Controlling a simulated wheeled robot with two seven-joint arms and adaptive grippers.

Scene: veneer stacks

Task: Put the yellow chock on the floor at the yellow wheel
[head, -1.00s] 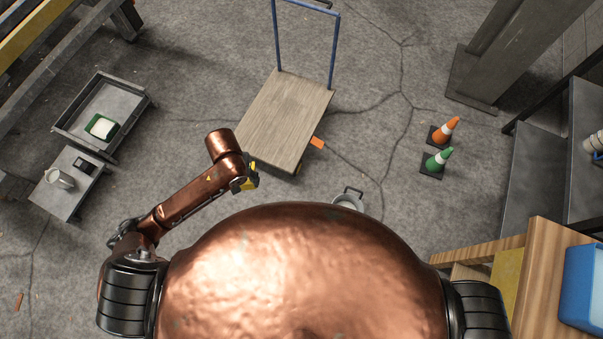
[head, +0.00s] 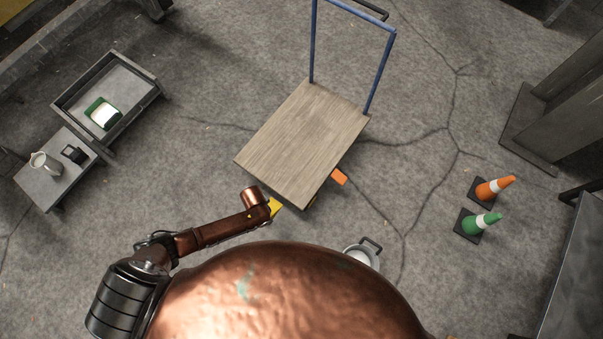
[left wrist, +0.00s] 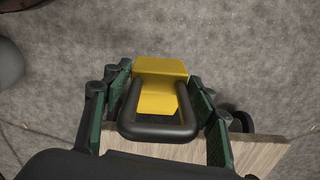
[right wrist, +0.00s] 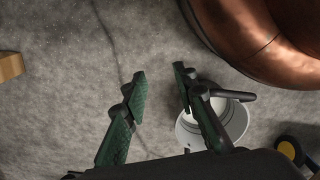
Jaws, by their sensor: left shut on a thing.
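The yellow chock (head: 276,207) is in my left gripper (head: 264,211), beside the near corner of the cart (head: 300,145). In the left wrist view the chock (left wrist: 160,72) has a black loop handle, and the green fingers of my left gripper (left wrist: 158,95) are closed around it. Bare floor shows beyond the chock. A dark wheel (left wrist: 241,122) shows by the platform edge. A wheel with a yellow hub (right wrist: 288,150) is partly visible in the right wrist view. My right gripper (right wrist: 160,85) is open and empty; the head view does not show it.
Low grey tables, one holding a green-and-white container (head: 102,114), are at left. Floor around the cart is mostly clear.

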